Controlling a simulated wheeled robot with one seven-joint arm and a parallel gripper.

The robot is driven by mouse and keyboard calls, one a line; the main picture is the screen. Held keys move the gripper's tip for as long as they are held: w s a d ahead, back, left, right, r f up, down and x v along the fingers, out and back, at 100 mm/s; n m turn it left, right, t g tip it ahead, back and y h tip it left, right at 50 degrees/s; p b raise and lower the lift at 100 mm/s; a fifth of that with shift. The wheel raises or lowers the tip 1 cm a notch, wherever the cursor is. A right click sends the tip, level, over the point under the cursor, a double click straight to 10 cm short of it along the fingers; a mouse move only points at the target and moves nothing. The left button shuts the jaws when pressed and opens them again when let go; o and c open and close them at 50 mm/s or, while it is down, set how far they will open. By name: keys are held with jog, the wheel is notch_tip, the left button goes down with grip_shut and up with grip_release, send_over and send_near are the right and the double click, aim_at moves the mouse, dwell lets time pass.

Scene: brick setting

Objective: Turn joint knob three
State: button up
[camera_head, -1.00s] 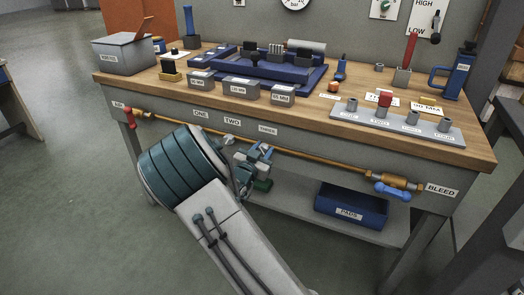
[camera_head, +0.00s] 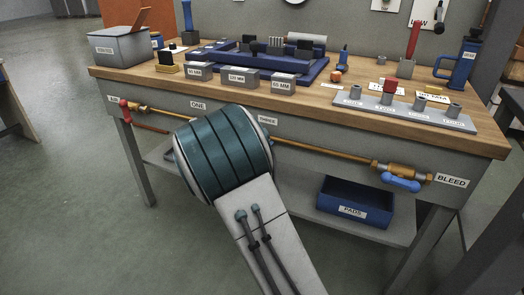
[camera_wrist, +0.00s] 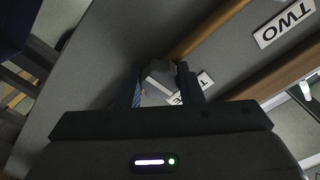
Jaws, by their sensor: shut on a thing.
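In the wrist view my gripper (camera_wrist: 160,84) is shut on a small grey block-like part, joint knob three (camera_wrist: 158,76), with one dark finger on each side. The THREE label (camera_wrist: 190,92) is right beside it and partly covered by a finger. In the head view my arm hides the gripper and the knob; the THREE label (camera_head: 267,121) shows just right of the arm. The copper pipe (camera_head: 325,149) runs along the bench front below the labels. The knob's turn angle cannot be told.
The workbench (camera_head: 330,121) carries grey blocks, blue fixtures and a socket rack (camera_head: 405,111). A red valve handle (camera_head: 125,112) is at the pipe's left end and a blue one (camera_head: 401,184) at its right. A blue PADS bin (camera_head: 355,203) sits on the lower shelf.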

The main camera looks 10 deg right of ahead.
jog(key=m+b, duration=0.4)
jog(key=shift+f+b, duration=0.2)
jog(key=shift+b, duration=0.2)
jog(key=shift+a+r+m+b, duration=0.1)
jog(key=shift+r+m+b, duration=0.05)
jog(key=shift+m+b, duration=0.85)
jog(key=shift+r, duration=0.1)
jog(key=o, duration=1)
jog(key=shift+c, duration=0.2)
jog(key=p+v, duration=0.3)
jog(key=v, duration=1)
jog(key=shift+s+a, duration=0.25)
jog(key=shift+s, duration=0.05)
